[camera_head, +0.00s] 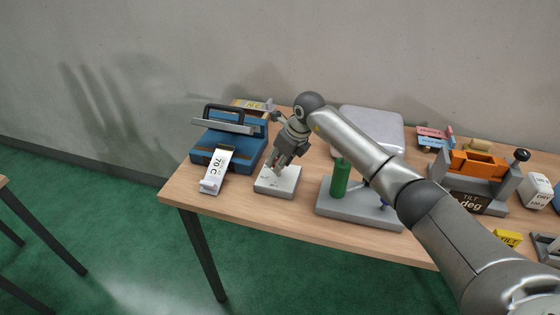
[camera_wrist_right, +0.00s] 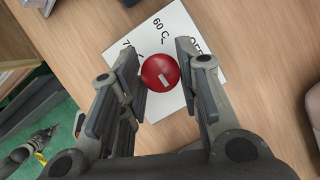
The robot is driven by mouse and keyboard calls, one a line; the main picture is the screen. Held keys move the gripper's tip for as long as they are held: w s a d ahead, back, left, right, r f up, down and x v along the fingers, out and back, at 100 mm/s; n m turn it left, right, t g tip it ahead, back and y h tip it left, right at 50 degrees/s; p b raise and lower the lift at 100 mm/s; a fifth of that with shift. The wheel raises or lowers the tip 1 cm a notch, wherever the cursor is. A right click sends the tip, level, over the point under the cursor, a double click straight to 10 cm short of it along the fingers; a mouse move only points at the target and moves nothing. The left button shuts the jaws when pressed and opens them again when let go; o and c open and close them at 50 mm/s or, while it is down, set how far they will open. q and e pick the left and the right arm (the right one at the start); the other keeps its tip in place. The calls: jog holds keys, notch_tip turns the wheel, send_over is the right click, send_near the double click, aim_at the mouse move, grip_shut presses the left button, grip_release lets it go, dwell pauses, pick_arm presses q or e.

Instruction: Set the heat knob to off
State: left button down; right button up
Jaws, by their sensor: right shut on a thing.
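The heat knob (camera_wrist_right: 160,73) is a round red knob with a short white mark on its face, seen in the right wrist view. It sits on a white plate (camera_wrist_right: 182,28) printed "60 C", "OFF" and a partly hidden label starting with "7". I cannot tell which label the mark points to. In the head view the white plate (camera_head: 277,187) lies near the table's front edge, with the knob hidden under my gripper. My right gripper (camera_head: 284,162) points down over it. In the right wrist view its fingers (camera_wrist_right: 160,84) are shut on the knob from both sides.
A grey base with a green cylinder (camera_head: 340,178) stands close on the right. An orange and grey fixture (camera_head: 476,165) is farther right, and a wall is behind.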

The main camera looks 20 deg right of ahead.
jog(key=m+h+b, duration=0.1)
jog(key=m, duration=0.2)
jog(key=shift+a+m+t, duration=0.1)
jog(key=shift+m+t, duration=0.3)
jog(key=m+h+b, duration=0.1)
jog(key=m+b, duration=0.1)
jog(key=m, duration=0.1)
jog(key=shift+a+f+m+h, duration=0.1)
jog(key=shift+m+h, duration=0.2)
jog(key=m+h+b, duration=0.1)
jog(key=m+b, duration=0.1)
jog(key=m+h+b, duration=0.1)
jog(key=m+b, duration=0.1)
jog(key=m, duration=0.1)
jog(key=shift+a, duration=0.1)
jog(key=m+g+h+b, duration=0.1)
jog(key=m+b, duration=0.1)
jog(key=m, duration=0.1)
jog(key=shift+w+a, duration=0.1)
jog(key=shift+m+g+h+b, duration=0.35)
jog(key=shift+m+b, duration=0.35)
jog(key=shift+m, duration=0.6)
jog(key=shift+r, duration=0.2)
jog(key=o, duration=1)
